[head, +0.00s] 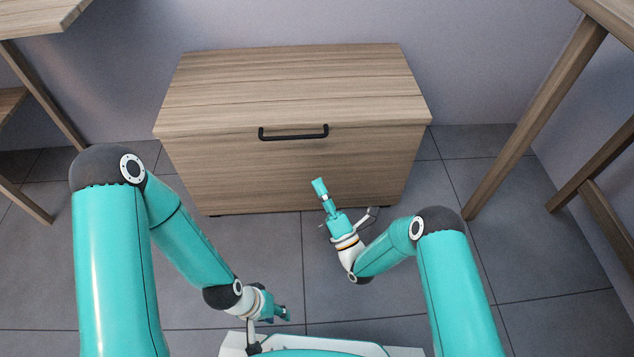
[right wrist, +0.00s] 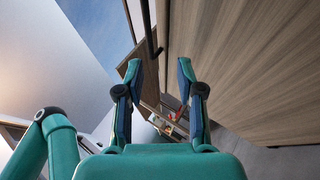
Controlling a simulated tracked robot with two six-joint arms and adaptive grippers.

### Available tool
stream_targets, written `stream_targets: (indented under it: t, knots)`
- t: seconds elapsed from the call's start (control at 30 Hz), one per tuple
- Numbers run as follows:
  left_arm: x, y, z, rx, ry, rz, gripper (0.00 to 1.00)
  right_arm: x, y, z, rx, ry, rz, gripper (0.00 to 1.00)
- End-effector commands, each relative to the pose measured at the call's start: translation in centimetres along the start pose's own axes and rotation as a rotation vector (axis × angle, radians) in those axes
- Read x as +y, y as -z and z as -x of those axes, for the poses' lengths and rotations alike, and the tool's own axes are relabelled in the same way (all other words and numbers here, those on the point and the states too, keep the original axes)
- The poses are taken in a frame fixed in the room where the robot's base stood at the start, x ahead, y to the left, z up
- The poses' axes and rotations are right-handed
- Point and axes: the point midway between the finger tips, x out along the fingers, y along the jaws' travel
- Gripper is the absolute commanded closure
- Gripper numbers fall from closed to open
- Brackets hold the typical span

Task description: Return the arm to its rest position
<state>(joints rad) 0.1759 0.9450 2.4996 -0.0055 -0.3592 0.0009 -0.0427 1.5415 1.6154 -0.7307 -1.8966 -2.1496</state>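My right gripper (head: 321,190) is raised in front of the wooden chest, its fingers toward the chest's front. In the right wrist view its two fingers (right wrist: 160,75) stand apart with nothing between them, so it is open and empty. My left gripper (head: 281,313) is low, near my base at the bottom of the head view. It is small there, and its finger opening cannot be made out. The wooden chest (head: 290,90) has its lid shut and a black bar handle (head: 293,132) at the front top edge. Its wood panel (right wrist: 255,60) fills the right of the right wrist view.
Wooden tables stand at the left (head: 35,18) and right (head: 540,115). A grey wall is behind the chest. The grey tiled floor (head: 550,250) is clear between my arms and the chest. A shelf with small items (right wrist: 172,118) shows in the right wrist view.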

Motion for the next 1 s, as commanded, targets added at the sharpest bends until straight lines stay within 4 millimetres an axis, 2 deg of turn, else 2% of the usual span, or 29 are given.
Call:
stream_targets:
  t: [0.37, 0.47, 0.57, 0.67, 0.7, 0.77, 0.8, 0.87, 0.97, 1.0]
  knots:
    - [0.0, 0.0, 0.1, 0.000, 0.000, 0.000, 0.66, 0.1, -0.1, -0.1, -0.001, 0.000, 0.001, 0.63]
    - [0.2, 0.0, 0.6, 0.000, 0.000, 0.000, 0.66, 0.6, -1.1, -0.5, -0.012, -0.002, 0.011, 0.63]
    - [0.4, 0.0, 1.2, 0.000, 0.000, 0.000, 0.66, 1.8, -3.3, -1.5, -0.034, -0.018, 0.037, 0.63]
    - [0.8, 0.0, 2.3, 0.000, 0.000, 0.000, 0.66, 4.1, -6.7, -2.5, -0.068, -0.016, 0.065, 0.63]
    - [1.1, 0.0, 2.9, 0.000, 0.000, 0.000, 0.66, 5.1, -8.5, -2.8, -0.090, 0.006, 0.076, 0.63]
    - [1.4, 0.0, 3.9, 0.000, 0.000, 0.000, 0.66, 5.8, -11.1, -2.8, -0.120, 0.098, 0.071, 0.63]
    - [1.6, 0.0, 4.4, 0.000, 0.000, 0.000, 0.66, 5.7, -12.4, -2.3, -0.137, 0.190, 0.018, 0.63]
    - [1.8, 0.0, 5.1, 0.000, 0.000, 0.000, 0.66, 5.0, -13.9, -0.9, -0.172, 0.345, -0.111, 0.63]
    - [2.1, 0.0, 5.8, 0.000, 0.000, 0.000, 0.66, 3.5, -14.6, 2.8, -0.267, 0.590, -0.383, 0.63]
    - [2.2, 0.0, 6.0, 0.000, 0.000, 0.000, 0.66, 3.0, -14.5, 4.6, -0.323, 0.684, -0.502, 0.63]
